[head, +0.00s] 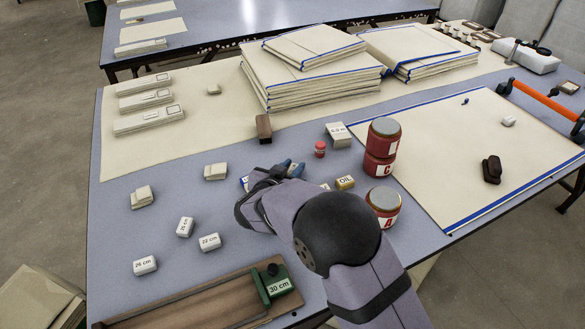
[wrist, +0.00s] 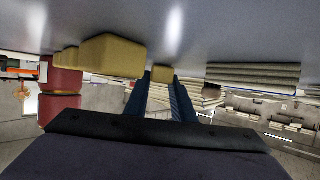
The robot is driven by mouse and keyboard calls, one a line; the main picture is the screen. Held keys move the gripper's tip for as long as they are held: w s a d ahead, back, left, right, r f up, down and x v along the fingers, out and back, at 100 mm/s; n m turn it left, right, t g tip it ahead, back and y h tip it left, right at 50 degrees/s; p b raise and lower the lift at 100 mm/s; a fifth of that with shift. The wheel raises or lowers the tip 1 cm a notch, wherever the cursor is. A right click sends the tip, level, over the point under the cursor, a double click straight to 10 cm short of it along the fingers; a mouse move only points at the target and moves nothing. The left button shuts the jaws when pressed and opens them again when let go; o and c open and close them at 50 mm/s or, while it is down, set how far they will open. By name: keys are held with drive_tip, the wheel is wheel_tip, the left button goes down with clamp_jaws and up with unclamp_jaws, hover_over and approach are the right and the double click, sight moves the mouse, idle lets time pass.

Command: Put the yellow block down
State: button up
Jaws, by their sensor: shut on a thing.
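My gripper (head: 289,168) is low over the middle of the blue-grey table in the head view. Its two dark blue fingers (wrist: 160,97) show in the wrist view, shut on a small yellow block (wrist: 162,74) at their tips. That view is upside down, with the tabletop above, and the block appears close to the surface; I cannot tell whether it touches. My gripper hides the held block in the head view. A yellow block marked OIL (head: 345,183) lies to the right of my gripper. A larger yellow block (wrist: 114,55) shows beside the fingers in the wrist view.
Red tins (head: 382,150) stand to the right, one stacked on another. A small red jar (head: 320,149) and a brown block (head: 264,128) are behind my gripper. White labelled blocks (head: 209,242) lie front left. Folded cloths (head: 310,75) are stacked at the back.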

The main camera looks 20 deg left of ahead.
drive_tip(key=shift+f, duration=0.1)
drive_tip(key=o, duration=1)
drive_tip(key=shift+s+r, duration=0.25)
drive_tip(key=p+v, duration=0.1)
drive_tip(key=v, duration=1)
drive_tip(key=shift+s+r, duration=0.15)
drive_tip(key=shift+s, duration=0.1)
